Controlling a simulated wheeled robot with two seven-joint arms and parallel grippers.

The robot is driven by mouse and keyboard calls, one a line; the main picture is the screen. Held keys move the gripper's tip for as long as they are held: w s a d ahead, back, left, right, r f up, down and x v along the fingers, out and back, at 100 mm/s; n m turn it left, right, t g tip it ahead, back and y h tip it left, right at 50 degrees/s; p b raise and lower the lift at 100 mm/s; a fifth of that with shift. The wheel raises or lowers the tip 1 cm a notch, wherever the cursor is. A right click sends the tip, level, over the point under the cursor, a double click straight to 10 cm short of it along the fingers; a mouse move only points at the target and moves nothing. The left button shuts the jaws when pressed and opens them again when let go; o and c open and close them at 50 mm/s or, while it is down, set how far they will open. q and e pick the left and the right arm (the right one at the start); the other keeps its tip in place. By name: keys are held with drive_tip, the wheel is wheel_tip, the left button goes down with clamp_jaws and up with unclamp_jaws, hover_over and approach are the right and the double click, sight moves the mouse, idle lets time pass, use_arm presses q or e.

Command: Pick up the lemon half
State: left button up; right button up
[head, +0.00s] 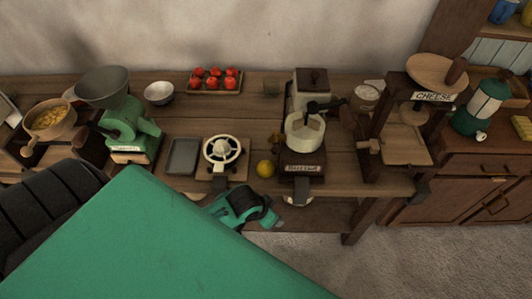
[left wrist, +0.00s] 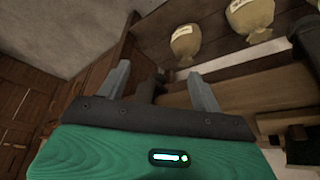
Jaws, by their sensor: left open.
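The yellow lemon half (head: 265,168) rests on the wooden counter near its front edge, between a white hand-cranked press and a labelled grinder. It looks like a small rounded yellow shape; its cut face cannot be made out. My left gripper's green and black wrist (head: 242,205) is in front of the counter edge, below the lemon in the picture and apart from it. In the left wrist view my left gripper (left wrist: 161,88) is open, its two grey fingers spread with nothing held. The lemon does not show there. My right gripper is not in view.
The white press (head: 222,150) and a grey tray (head: 183,156) stand left of the lemon. The cream grinder (head: 304,130) stands close on its right. A green scale (head: 128,130) is farther left. Pale sacks (left wrist: 186,42) show in the wrist view.

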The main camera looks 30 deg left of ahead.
use_arm(q)
wheel_tip(320, 180, up, 14)
drive_tip(key=d+m+h, duration=0.1)
drive_tip(key=d+m, duration=0.1)
drive_tip(key=w+a+r, duration=0.1)
drive_tip(key=w+a, duration=0.2)
drive_tip(key=n+y+p, duration=0.1)
drive_tip(key=n+p, duration=0.1)
hover_over(262, 168)
drive_tip(key=s, duration=0.2)
drive_tip(key=shift+g, duration=0.4)
drive_tip(key=f, duration=0.4)
drive_tip(key=shift+w+a+f, duration=0.25)
drive_tip(key=shift+a+f, duration=0.05)
drive_tip(key=shift+f, duration=0.1)
drive_tip(key=shift+p+x, duration=0.6)
drive_tip(key=shift+x, duration=2.25)
drive_tip(key=shift+s+a, duration=0.1)
drive_tip(key=shift+s, duration=0.05)
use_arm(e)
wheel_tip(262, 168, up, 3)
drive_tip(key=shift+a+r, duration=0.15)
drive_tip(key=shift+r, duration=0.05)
use_arm(q)
drive_tip(key=shift+c, duration=0.3)
drive_tip(key=c, duration=0.7)
